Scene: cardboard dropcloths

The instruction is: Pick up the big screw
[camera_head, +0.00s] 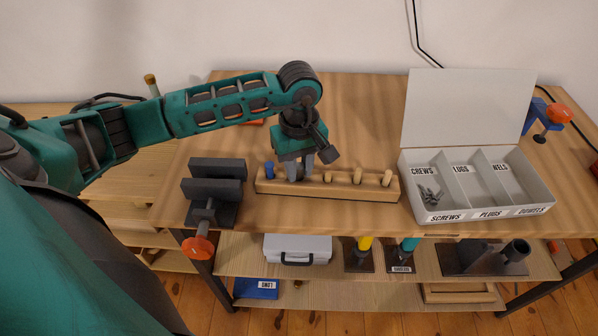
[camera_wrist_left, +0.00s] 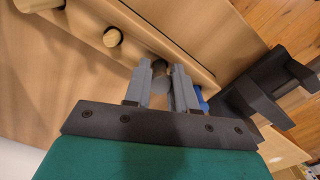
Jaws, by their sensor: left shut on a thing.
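A wooden block (camera_head: 330,188) with a row of pegs stands near the front edge of the workbench. My left gripper (camera_head: 300,174) points down over the left part of this block. Its fingers, which also show in the wrist view (camera_wrist_left: 164,80), are shut on a grey, round-headed piece (camera_wrist_left: 160,84) that looks like the big screw. The fingers hide most of it, and I cannot tell whether it is still seated in the block. My right gripper is not in view.
A blue plug (camera_head: 268,170) stands just left of the gripper, and wooden dowels (camera_head: 387,178) stand to its right. A dark vise (camera_head: 214,188) is at the left. A labelled bin (camera_head: 484,212) with grey screws (camera_head: 428,194) is at the right.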

